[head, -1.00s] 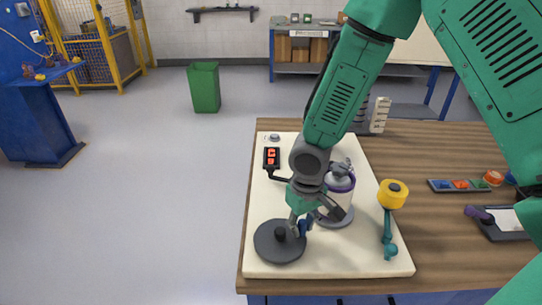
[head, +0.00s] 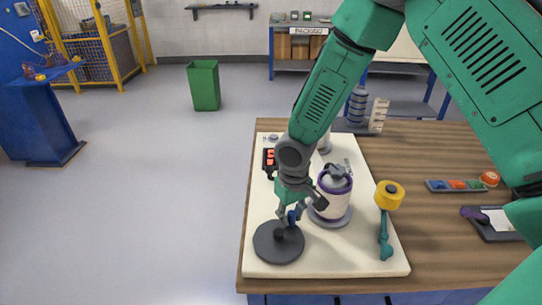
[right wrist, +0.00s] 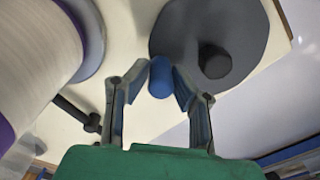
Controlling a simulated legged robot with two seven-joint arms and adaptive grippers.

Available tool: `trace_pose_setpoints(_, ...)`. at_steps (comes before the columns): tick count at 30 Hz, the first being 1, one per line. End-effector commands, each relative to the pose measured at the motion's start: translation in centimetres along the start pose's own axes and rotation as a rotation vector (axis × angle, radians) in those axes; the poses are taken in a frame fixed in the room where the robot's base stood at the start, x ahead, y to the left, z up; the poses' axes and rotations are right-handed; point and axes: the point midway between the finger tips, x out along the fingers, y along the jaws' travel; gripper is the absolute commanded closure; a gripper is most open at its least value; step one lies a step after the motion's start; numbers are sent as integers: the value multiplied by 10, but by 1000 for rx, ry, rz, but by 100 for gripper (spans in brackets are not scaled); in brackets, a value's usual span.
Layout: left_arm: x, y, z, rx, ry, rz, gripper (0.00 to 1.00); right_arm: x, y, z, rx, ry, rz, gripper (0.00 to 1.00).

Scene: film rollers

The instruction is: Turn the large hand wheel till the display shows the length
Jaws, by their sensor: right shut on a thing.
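The large hand wheel (head: 266,246) is a dark grey disc at the front left of the cream board, with a black hub in its middle. It also shows in the right wrist view (right wrist: 245,50). A blue handle (right wrist: 160,78) sits at the wheel's edge. My right gripper (right wrist: 162,72) is shut on this handle, with one finger on each side. In the head view the right gripper (head: 292,214) is at the wheel's far edge. The display (head: 268,158) is a small black box with red digits, partly covered by my right arm, so I cannot read it. My left gripper is out of view.
A white roll with purple ends (head: 333,195) stands close to the right of my gripper. A yellow-headed teal lever (head: 388,205) is at the board's (head: 345,255) right edge. A tray of coloured pieces (head: 455,186) lies farther right. Floor left of the table is free.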

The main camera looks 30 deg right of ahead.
Motion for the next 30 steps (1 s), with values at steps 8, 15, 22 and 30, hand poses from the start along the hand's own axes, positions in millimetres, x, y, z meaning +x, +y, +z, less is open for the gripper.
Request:
trace_pose_setpoints(8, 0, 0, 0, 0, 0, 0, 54, 0, 0, -1, -1, 3, 0, 94)
trace_pose_setpoints(15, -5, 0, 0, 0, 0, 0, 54, -1, -8, -11, -2, 4, -2, 94)
trace_pose_setpoints(22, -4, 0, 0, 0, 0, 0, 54, 0, -10, -13, -2, 3, -1, 94)
trace_pose_setpoints(30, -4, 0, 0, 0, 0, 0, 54, 0, -8, -12, -2, 2, -1, 22)
